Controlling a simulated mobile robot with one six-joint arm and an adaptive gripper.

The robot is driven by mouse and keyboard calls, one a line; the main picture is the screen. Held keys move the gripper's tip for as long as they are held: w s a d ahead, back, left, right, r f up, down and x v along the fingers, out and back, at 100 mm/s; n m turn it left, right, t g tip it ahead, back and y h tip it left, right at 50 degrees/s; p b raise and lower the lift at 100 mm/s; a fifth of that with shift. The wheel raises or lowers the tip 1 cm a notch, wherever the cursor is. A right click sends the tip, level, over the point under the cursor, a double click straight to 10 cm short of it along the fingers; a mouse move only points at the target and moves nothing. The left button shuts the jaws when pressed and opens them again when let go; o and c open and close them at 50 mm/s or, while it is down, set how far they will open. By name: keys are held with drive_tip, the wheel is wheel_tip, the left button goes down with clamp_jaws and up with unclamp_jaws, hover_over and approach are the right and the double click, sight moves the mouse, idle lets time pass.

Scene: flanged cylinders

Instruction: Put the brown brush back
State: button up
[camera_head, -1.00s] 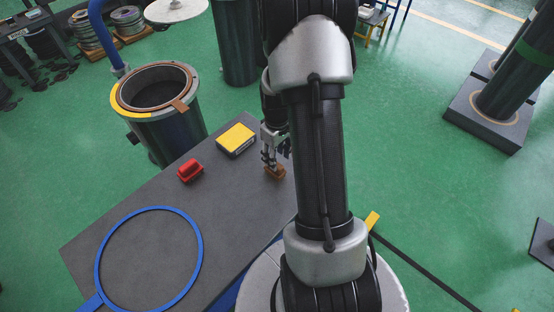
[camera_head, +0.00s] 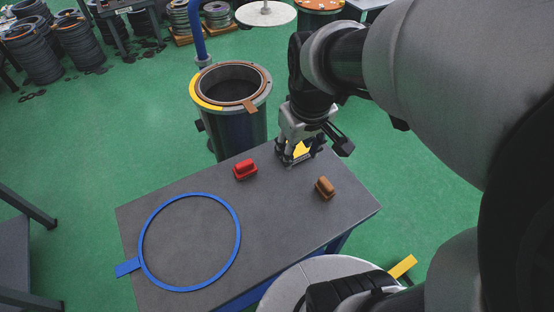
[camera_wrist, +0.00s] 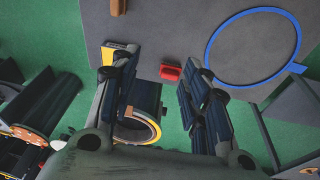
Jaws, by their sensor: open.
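The brown brush (camera_head: 324,188) lies on the grey table near its right end, in the head view. It also shows at the top edge of the wrist view (camera_wrist: 118,7), partly cut off. My gripper (camera_head: 298,155) is open and empty, apart from the brush, and appears in front of the yellow-topped block (camera_head: 303,149) in the head view. In the wrist view my gripper's two fingers (camera_wrist: 157,68) are spread wide, with the red brush (camera_wrist: 171,72) showing between them.
A blue ring (camera_head: 240,240) lies on the table's left part. A dark flanged cylinder (camera_head: 240,125) with a brown ring on top stands behind the table. The table's front middle is clear.

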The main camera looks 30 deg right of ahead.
drive_tip(key=s+a+r+t, duration=0.2)
drive_tip(key=s+a+r, duration=0.2)
drive_tip(key=s+a, duration=0.4)
drive_tip(key=shift+s+r+y, duration=0.3)
drive_tip(key=shift+s+r, duration=0.05)
drive_tip(key=shift+s, duration=0.85)
drive_tip(key=shift+a, duration=0.1)
